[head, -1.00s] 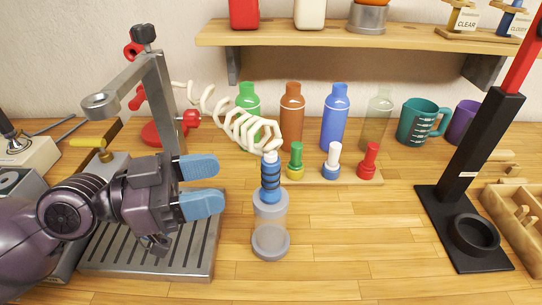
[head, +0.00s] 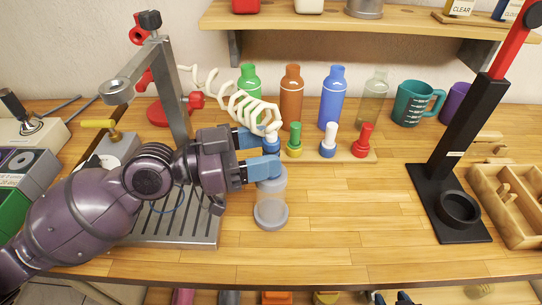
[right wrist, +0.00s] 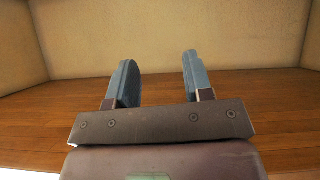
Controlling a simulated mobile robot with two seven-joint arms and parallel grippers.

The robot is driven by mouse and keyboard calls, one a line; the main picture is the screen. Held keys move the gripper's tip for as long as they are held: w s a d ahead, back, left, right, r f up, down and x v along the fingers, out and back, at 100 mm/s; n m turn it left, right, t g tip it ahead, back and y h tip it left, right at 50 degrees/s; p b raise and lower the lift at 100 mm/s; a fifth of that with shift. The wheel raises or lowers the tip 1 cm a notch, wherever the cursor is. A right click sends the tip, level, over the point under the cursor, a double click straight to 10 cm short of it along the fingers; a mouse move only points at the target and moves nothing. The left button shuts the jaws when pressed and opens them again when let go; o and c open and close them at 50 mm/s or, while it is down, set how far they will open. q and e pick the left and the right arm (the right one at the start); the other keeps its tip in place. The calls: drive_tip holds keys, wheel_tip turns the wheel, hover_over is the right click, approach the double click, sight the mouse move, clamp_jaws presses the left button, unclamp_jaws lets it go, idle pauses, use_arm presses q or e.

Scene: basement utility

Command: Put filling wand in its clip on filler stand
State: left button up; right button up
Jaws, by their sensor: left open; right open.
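The filling wand (head: 272,146), blue with a white top and a coiled white hose (head: 247,108), stands upright in a clear cylinder (head: 270,203) with a grey base. My left gripper (head: 262,155) is open at the wand, its two blue fingers at the wand's height and hiding most of its grip. I cannot tell whether they touch it. The filler stand (head: 177,95) is a grey metal post with an arm, a ring and red fittings (head: 194,101), left of the wand. I cannot tell which fitting is the clip. My right gripper (right wrist: 158,75) is open and empty in the right wrist view.
Several coloured bottles (head: 331,98) stand behind the wand. A wooden strip (head: 350,156) with green, white and red nozzles is just right of it. A black press (head: 447,175) and wooden tray (head: 505,210) are further right. The bench front (head: 340,230) is clear.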

use_arm(q)
drive_tip(key=shift+p+x, duration=0.3)
drive_tip(key=shift+x, duration=0.8)
drive_tip(key=shift+w+d, duration=0.2)
drive_tip(key=shift+d, duration=0.3)
drive_tip(key=shift+d+f, duration=0.1)
